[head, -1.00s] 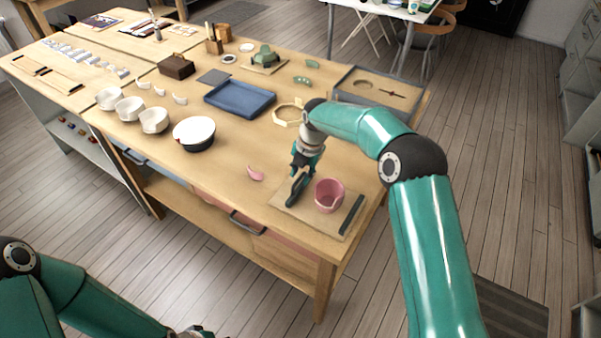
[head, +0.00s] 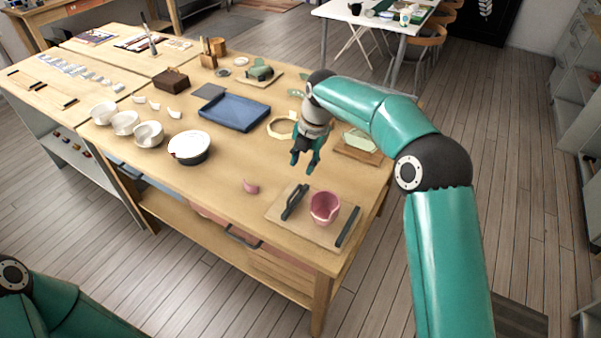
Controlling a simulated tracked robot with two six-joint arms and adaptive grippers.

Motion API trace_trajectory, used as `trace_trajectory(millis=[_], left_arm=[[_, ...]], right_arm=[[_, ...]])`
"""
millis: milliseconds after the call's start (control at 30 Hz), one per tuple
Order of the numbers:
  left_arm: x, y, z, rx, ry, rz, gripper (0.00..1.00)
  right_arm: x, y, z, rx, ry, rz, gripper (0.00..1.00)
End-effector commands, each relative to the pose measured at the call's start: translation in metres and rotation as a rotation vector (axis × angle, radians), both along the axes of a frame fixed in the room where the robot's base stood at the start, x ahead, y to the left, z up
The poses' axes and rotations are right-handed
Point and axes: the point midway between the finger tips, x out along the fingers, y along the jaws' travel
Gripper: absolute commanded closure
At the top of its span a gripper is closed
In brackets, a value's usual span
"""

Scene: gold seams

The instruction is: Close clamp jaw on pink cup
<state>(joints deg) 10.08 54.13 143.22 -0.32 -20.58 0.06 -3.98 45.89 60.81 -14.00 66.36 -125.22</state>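The pink cup (head: 325,207) stands upright on a wooden clamp board (head: 297,231) near the table's front right corner. A dark clamp jaw (head: 294,202) is left of the cup, with a strip of bare board between them. A second dark bar (head: 348,227) runs along the board's right side, close to the cup. My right gripper (head: 305,166) is open and empty, with its fingers apart, above the table behind the jaw and clear of it. My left arm shows at lower left; its gripper is out of view.
A pink shard (head: 250,187) lies left of the board. A white bowl (head: 190,145), a blue tray (head: 234,112) and an octagonal wooden ring (head: 282,127) are farther back. Table between shard and ring is clear.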

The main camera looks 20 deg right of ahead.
Motion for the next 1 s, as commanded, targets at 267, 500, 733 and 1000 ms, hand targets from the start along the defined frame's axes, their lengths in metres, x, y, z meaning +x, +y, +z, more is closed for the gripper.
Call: trace_trajectory(millis=[267,500,733,1000], left_arm=[[0.0,0.0,0.0,0.0,0.0,0.0,0.6],[0.0,0.0,-0.001,0.0,0.0,0.0,0.6],[0.0,0.0,-0.001,0.0,0.0,0.0,0.6],[0.0,0.0,-0.01,0.0,0.0,0.0,0.6]], right_arm=[[-0.002,-0.002,0.014,0.001,0.001,0.0,0.65],[-0.002,-0.002,0.013,0.001,0.001,-0.005,0.78],[-0.004,-0.002,0.013,0.033,0.036,-0.212,1.0],[0.004,0.001,0.023,0.172,0.121,-0.901,1.0]])
